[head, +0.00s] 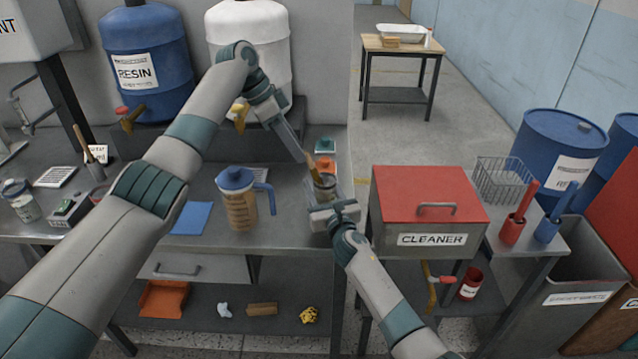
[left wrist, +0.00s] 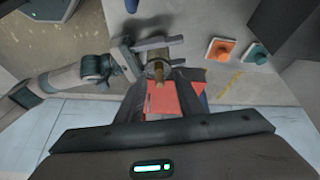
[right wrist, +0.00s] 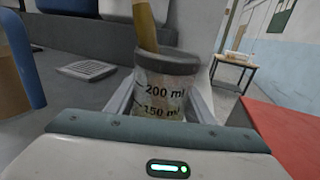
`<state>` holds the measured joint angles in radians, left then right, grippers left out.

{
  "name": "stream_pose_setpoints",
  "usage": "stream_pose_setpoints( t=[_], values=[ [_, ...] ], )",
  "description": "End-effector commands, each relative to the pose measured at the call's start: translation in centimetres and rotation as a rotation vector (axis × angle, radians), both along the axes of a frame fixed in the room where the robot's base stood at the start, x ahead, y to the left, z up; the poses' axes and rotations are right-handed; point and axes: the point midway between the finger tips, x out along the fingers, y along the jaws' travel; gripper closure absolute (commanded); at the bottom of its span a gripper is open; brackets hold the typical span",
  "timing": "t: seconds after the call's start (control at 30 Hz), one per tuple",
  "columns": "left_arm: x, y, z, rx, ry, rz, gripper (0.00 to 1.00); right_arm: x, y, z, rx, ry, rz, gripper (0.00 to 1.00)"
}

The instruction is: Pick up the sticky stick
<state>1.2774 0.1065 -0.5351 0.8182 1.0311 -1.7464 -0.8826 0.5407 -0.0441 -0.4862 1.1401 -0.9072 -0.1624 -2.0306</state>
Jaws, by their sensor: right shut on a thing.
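The sticky stick (head: 311,163), a thin wooden stick, stands tilted in a clear measuring cup (head: 325,186) at the bench's front edge. In the right wrist view the stick (right wrist: 145,25) rises from the cup (right wrist: 165,82), which has a dark rim and ml marks. My right gripper (head: 326,197) is shut on the cup. My left gripper (head: 298,147) reaches down from above, close to the stick's upper end. In the left wrist view the stick's end (left wrist: 158,73) shows between the open fingers. Contact with the stick cannot be told.
A red cleaner box (head: 425,195) stands just right of the cup. A blue-lidded jug (head: 238,200) stands to the left. Orange and teal pads (left wrist: 221,51) lie behind the cup. Blue resin (head: 147,60) and white tanks (head: 250,40) stand at the back.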

Motion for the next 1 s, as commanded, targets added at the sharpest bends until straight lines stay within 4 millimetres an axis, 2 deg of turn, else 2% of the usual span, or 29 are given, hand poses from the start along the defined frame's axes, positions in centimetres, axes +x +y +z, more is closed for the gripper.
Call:
stream_pose_setpoints(
  t=[0.7,1.0],
  values=[
    [-2.7,0.1,3.7,-0.061,0.185,0.854,0.66,0.0,0.0,-0.1,0.0,0.001,0.0,0.78],
    [-4.0,0.2,4.9,-0.134,0.243,1.111,0.66,0.0,0.0,-0.1,0.0,0.001,0.0,0.78]
  ],
)
